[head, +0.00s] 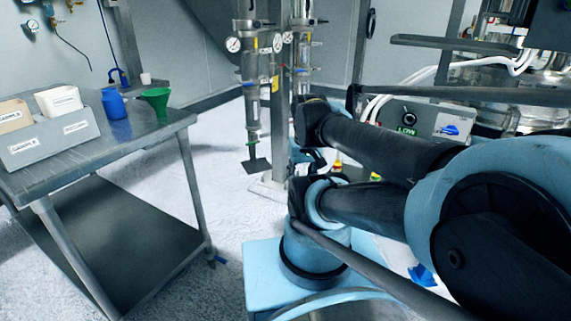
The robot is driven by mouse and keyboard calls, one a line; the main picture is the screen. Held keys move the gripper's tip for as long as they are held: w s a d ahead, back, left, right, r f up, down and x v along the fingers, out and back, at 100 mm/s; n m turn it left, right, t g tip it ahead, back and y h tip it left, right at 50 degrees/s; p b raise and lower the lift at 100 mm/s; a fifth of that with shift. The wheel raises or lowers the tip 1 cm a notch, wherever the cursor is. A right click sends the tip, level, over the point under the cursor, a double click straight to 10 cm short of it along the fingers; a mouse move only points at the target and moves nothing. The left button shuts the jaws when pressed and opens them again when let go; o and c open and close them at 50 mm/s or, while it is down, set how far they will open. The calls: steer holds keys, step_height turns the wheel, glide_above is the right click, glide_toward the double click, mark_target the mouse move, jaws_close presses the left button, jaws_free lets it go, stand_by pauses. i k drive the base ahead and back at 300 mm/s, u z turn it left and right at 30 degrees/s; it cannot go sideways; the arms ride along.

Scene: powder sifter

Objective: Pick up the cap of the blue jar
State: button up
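The blue jar (115,105) stands upright on the metal table at the left, near its back edge. Its top looks the same blue, and I cannot make out the cap as a separate part at this size. My arm comes in from the right as black and light blue links and folds in the middle of the view, well to the right of the table. I cannot pick out my gripper or its fingers. Nothing of my arm touches the jar.
A green funnel (155,101) stands just right of the jar. A grey sample tray (48,148) with a white box (59,101) is left of it. The table (165,133) has a lower shelf (125,215). Vertical pipes with gauges (249,75) stand behind. Floor between table and my base is clear.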

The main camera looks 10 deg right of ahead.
mark_target(113, 102)
steer(key=u, duration=1.3)
